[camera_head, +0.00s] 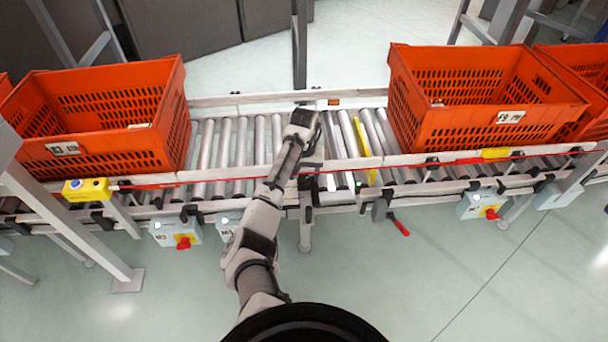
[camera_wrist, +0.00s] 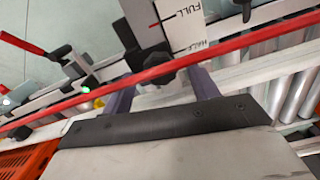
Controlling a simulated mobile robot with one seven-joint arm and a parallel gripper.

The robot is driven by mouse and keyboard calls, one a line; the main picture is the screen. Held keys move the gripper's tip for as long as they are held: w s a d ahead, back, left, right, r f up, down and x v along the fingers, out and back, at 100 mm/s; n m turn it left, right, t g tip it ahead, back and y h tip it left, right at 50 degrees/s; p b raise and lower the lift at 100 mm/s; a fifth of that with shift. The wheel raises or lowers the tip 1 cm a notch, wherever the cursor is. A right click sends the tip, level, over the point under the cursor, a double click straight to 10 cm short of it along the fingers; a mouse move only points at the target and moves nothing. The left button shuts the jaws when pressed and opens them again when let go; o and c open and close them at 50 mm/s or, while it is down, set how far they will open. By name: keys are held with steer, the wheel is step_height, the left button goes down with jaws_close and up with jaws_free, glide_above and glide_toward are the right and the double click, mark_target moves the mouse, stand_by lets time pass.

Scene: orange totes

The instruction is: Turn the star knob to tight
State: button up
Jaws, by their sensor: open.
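The black star knob (camera_wrist: 158,68) shows in the wrist view, just below a white plate (camera_wrist: 185,25) marked FULL and HALF. A red cord crosses the view in front of the knob's area. My gripper (camera_wrist: 160,88) is open, with its two bluish fingers apart on the left and right of the knob. I cannot tell whether either finger touches it. The fingertips are partly hidden behind the cord.
The red cord (camera_head: 205,183) runs along the conveyor's near side. Orange totes (camera_head: 95,110) (camera_head: 480,110) stand on the rollers at left and right. A red-handled lever (camera_head: 399,226) hangs from the near rail. Control boxes with red knobs (camera_head: 184,242) are mounted below. Bare rollers lie between the totes.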

steer(key=shift+f, duration=0.55)
steer(key=c, duration=1)
